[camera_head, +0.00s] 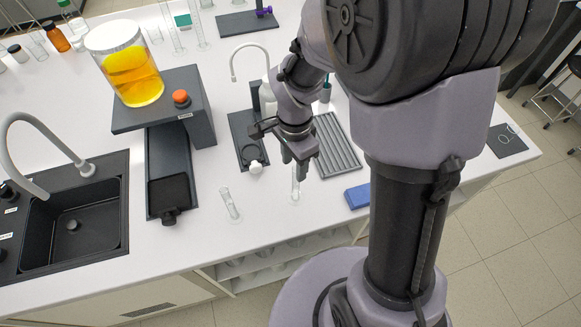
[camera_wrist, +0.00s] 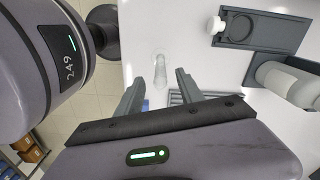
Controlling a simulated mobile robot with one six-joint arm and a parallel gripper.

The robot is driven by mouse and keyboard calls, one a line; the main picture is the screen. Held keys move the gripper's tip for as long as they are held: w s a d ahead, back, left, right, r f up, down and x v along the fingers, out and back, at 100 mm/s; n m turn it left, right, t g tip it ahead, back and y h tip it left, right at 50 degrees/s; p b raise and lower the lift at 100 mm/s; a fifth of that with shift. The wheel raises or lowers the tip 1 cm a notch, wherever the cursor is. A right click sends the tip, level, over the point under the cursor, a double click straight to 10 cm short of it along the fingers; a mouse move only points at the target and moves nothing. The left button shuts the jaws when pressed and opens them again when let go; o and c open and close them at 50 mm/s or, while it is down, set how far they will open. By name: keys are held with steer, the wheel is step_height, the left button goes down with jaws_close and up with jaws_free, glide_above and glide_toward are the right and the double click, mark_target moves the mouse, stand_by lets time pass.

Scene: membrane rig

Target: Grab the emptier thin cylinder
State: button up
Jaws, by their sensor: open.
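One thin clear cylinder (camera_head: 229,203) stands near the front edge of the white bench in the head view. A second thin clear cylinder (camera_head: 296,184) stands to its right, just below my gripper (camera_head: 295,158). In the wrist view a clear cylinder (camera_wrist: 160,72) appears between and beyond the open fingers of my gripper (camera_wrist: 157,82), with no visible grip on it. Both cylinders look mostly clear. I cannot tell their fill levels or which is emptier.
A ribbed grey tray (camera_head: 337,148) and a blue block (camera_head: 357,196) lie right of the cylinders. A dark plate (camera_head: 240,128) and white bottle (camera_wrist: 291,84) are close by. A jar of yellow liquid (camera_head: 137,83) and a black sink (camera_head: 75,215) are left.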

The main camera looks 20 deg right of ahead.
mark_target(295, 182)
steer(key=f+b, duration=0.2)
steer(key=f, duration=0.7)
steer(key=shift+d+f, duration=0.1)
steer(key=shift+d, duration=0.1)
steer(key=shift+c, duration=0.2)
jaws_close()
